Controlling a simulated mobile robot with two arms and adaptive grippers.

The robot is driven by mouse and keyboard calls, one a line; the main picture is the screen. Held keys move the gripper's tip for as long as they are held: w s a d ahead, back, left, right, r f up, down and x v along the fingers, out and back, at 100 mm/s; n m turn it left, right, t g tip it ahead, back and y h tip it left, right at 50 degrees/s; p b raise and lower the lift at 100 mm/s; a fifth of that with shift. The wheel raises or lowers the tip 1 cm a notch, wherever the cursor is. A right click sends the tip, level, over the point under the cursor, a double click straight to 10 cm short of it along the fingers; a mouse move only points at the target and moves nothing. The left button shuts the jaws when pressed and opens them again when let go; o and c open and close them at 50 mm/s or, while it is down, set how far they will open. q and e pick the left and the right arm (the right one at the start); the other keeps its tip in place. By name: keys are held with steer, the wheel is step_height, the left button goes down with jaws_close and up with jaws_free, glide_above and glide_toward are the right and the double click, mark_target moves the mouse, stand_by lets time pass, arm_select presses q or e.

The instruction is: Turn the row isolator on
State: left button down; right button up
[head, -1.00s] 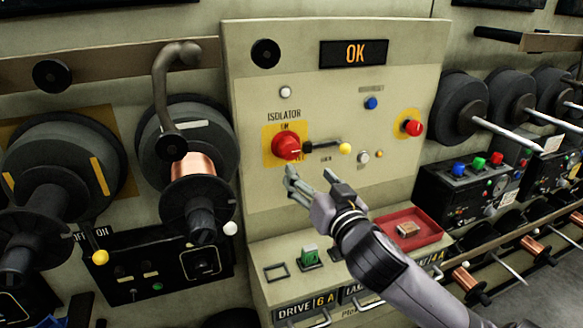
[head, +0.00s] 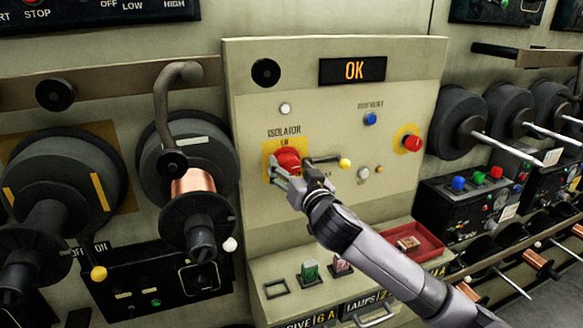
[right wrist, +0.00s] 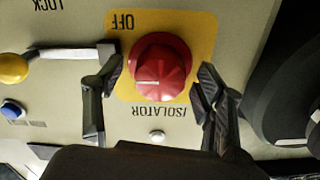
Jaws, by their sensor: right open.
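The row isolator is a red rotary knob (head: 288,158) on a yellow plate (right wrist: 203,28) on the beige panel, with "ISOLATOR" and "ON" lettered above it in the head view. My right gripper (head: 286,174) is open at the knob. In the right wrist view, where the lettering is upside down, its two fingers stand on either side of the red knob (right wrist: 160,68), with visible gaps. The knob's white mark points left there, to the side of the OFF lettering. My left gripper is not in view.
A lever with a yellow ball (head: 344,164) sits right of the knob; its bar (right wrist: 75,53) lies close to one finger. A red button (head: 412,142) and blue button (head: 370,119) are further right. A copper spool (head: 193,184) stands left. A red tray (head: 432,238) sits below.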

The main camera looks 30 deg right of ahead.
steer(key=c, duration=1.2)
steer(key=shift+o, duration=0.2)
steer(key=shift+n, duration=0.4)
steer(key=n+p, duration=0.2)
steer(key=n, duration=0.1)
steer(key=shift+r+n, duration=0.1)
steer(key=shift+n, duration=0.3)
steer(key=n+p, duration=0.2)
steer(key=n, duration=0.2)
steer(key=shift+n, duration=0.3)
steer(key=n+p, duration=0.2)
steer(key=n, duration=0.3)
steer(key=shift+p, duration=0.3)
steer(key=shift+n+p, duration=0.7)
steer(key=shift+n, duration=1.1)
